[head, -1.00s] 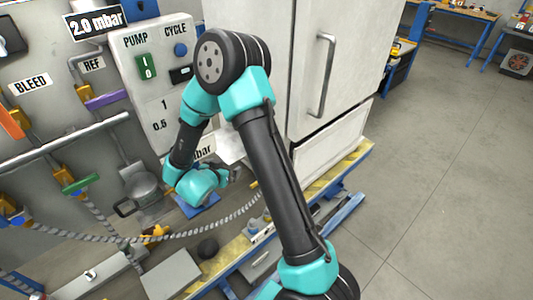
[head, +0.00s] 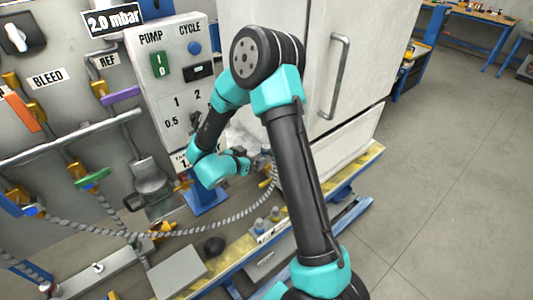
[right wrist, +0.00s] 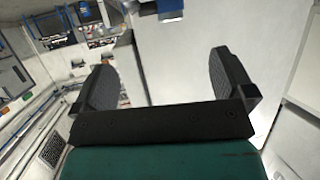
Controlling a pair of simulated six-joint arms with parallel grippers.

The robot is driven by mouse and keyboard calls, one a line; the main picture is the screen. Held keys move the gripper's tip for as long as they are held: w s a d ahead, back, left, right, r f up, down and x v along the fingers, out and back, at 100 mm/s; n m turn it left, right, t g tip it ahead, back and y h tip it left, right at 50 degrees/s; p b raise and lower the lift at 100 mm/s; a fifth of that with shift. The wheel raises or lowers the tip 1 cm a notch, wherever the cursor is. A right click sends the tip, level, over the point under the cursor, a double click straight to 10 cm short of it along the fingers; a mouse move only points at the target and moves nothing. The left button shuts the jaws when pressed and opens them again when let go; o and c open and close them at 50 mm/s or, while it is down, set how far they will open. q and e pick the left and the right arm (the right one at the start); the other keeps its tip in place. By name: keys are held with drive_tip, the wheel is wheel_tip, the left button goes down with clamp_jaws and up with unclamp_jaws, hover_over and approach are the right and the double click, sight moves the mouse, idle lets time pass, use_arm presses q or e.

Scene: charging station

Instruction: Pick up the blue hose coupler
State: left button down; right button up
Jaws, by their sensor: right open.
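My right gripper (head: 244,162) is beside the lower control panel, at the front of the white cabinet; the teal wrist and arm hide much of it in the head view. In the right wrist view its two dark fingers (right wrist: 165,76) stand wide apart with nothing between them. Small blue-grey pieces (head: 260,224) stand in a holder on the bench edge below the gripper; I cannot tell whether one is the blue hose coupler. Another small blue part (head: 31,211) sits at a hose on the far left. My left gripper is not in view.
A grey braided hose (head: 215,230) loops across the bench towards the cabinet. A blue stand (head: 207,201) is under the wrist. A grey pot-like part (head: 151,182), a dark round knob (head: 214,246) and a grey box (head: 177,272) are nearby. The white cabinet (head: 345,60) limits room at right.

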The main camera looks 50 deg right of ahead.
drive_tip(key=x, duration=0.7)
drive_tip(key=shift+d, duration=0.25)
drive_tip(key=shift+x, duration=2.65)
drive_tip(key=shift+a, duration=0.1)
drive_tip(key=c, duration=1)
